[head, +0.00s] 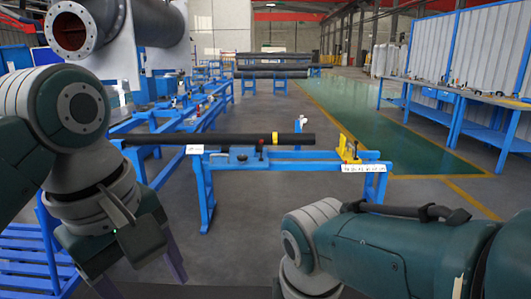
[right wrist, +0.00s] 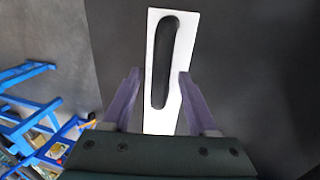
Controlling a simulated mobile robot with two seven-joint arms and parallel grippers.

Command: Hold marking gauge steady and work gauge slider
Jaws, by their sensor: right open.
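In the right wrist view a long white flat plate (right wrist: 165,118) with a rounded black bar (right wrist: 163,60) along its middle lies on a dark grey surface. I cannot tell whether it is the marking gauge, and no slider can be made out. My right gripper (right wrist: 160,77) is open, its purple fingers on either side of the plate's near part; no grip on it shows. In the head view my left gripper (head: 125,279) hangs at the lower left with its fingers apart and nothing visible between them. My right gripper is out of the head view.
A dark surface edge (head: 155,292) shows at the bottom of the head view. Ahead, a blue stand (head: 205,190) carries a black pipe (head: 225,139). A large flanged pipe (head: 128,28) is at the upper left. Blue benches (head: 462,105) line the right side.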

